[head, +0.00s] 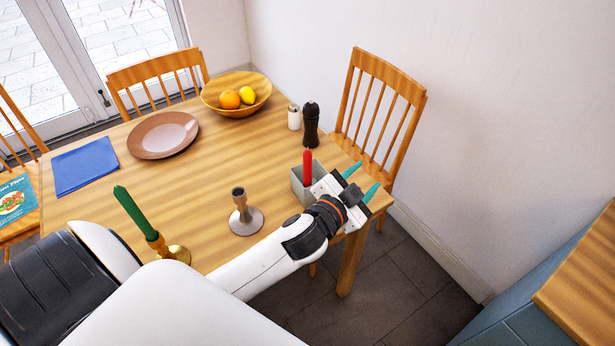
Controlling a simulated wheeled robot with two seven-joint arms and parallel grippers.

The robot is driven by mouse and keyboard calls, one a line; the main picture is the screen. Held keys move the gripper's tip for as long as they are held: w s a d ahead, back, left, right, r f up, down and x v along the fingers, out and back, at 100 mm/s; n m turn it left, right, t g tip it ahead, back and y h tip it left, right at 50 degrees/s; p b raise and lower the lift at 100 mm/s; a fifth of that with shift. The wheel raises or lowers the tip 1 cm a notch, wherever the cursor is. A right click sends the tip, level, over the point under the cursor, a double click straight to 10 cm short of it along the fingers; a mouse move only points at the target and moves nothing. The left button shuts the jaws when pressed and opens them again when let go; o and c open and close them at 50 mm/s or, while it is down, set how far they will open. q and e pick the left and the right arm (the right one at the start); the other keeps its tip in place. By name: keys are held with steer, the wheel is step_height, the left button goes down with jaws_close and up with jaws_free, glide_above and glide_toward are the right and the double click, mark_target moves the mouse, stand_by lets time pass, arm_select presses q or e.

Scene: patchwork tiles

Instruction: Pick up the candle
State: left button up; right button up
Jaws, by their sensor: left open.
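A red candle (307,167) stands upright in a small grey box (301,188) near the right end of the wooden table. A green candle (136,212) stands tilted in the picture in a brass holder (178,254) at the table's near left. My left gripper (365,179) is open and empty, with teal fingertips. It is at the table's right edge, just right of the grey box, and its body hides part of the box. The fingertips point away from the red candle, toward the upper right. My right gripper is not in view.
An empty candle holder (246,221) stands left of my forearm. A black pepper mill (311,125) and a white shaker (294,117) stand behind the box. A fruit bowl (213,103), a brown plate (148,147) and a blue cloth (85,166) lie farther back. A chair (384,105) stands at the table's right.

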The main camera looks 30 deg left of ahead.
arm_select(q)
steer(key=w+d+r+m+t+h, duration=0.2)
steer(key=w+d+r+m+h, duration=0.1)
steer(key=d+r+m+h, duration=0.55)
step_height(320, 180, up, 4)
steer(key=s+d+r+m+g+h, duration=0.1)
steer(key=d+m+g+h, duration=0.1)
steer(key=m+g+h, duration=0.35)
steer(key=m+g+y, duration=1.3)
steer(key=m+y, duration=0.1)
steer(key=y, duration=0.1)
glide_above(307, 164)
steer(key=f, duration=0.7)
steer(key=shift+w+a+f, duration=0.15)
steer(key=shift+w+f, duration=0.2)
steer(key=shift+w, duration=0.05)
steer(key=shift+n, duration=0.3)
steer(key=f, duration=0.2)
steer(key=f+p, duration=0.1)
steer(key=f, duration=0.3)
steer(key=shift+a+p, duration=0.3)
steer(key=shift+p, duration=0.05)
steer(key=f+p, duration=0.1)
steer(key=f, duration=0.3)
steer(key=shift+w+d+f+p, duration=0.1)
steer(key=shift+d+f+p, duration=0.1)
steer(key=shift+f+p, duration=0.15)
steer(key=shift+f, duration=0.55)
jaws_close()
